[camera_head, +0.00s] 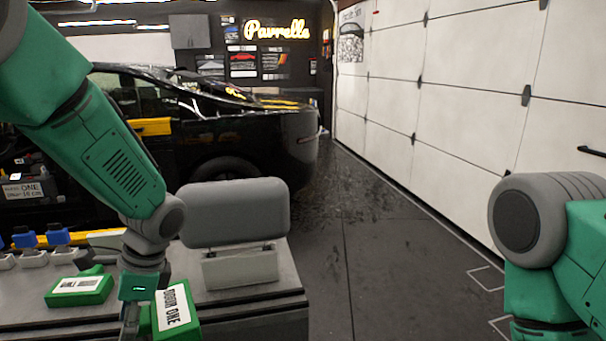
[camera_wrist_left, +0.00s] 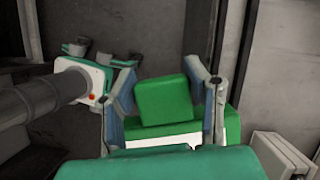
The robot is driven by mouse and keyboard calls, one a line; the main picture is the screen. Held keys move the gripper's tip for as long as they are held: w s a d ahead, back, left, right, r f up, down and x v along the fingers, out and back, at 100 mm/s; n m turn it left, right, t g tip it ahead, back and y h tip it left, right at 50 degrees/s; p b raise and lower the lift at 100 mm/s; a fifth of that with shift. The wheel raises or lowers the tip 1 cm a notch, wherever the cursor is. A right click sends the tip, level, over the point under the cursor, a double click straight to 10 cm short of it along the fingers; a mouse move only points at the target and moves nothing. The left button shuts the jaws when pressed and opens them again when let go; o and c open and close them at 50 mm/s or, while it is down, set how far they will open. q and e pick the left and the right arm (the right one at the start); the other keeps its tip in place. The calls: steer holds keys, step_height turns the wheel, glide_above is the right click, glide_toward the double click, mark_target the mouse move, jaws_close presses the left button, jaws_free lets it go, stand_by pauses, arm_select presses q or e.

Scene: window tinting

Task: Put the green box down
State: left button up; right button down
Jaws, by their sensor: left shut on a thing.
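A green box (camera_head: 178,312) with a white label reading DOOR ONE is in my left gripper (camera_head: 140,310), low in the head view. It is tilted, in front of the grey table's (camera_head: 225,298) surface. In the left wrist view, my left gripper's (camera_wrist_left: 167,108) two fingers stand either side of the box's green block (camera_wrist_left: 163,98). A wider green part with a white label lies below it. I cannot tell whether the box touches the table. What looks like my right gripper (camera_wrist_left: 98,62) shows at the left of the wrist view, its fingers unclear.
A second green box (camera_head: 80,290) with a white label lies on the table to the left. A grey padded piece on a pale block (camera_head: 240,268) stands at the right. Blue-topped bottles (camera_head: 58,236) stand at the far left. A black car (camera_head: 225,135) is behind.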

arm_select(q)
steer(key=s+d+f+n+g+h, duration=0.2)
steer(key=s+d+f+n+h, duration=0.2)
steer(key=n, duration=0.8)
steer(key=s+d+f, duration=0.2)
steer(key=s+f, duration=0.1)
steer(key=shift+s+d, duration=0.15)
steer(key=shift+s, duration=0.2)
steer(key=shift+f, duration=0.1)
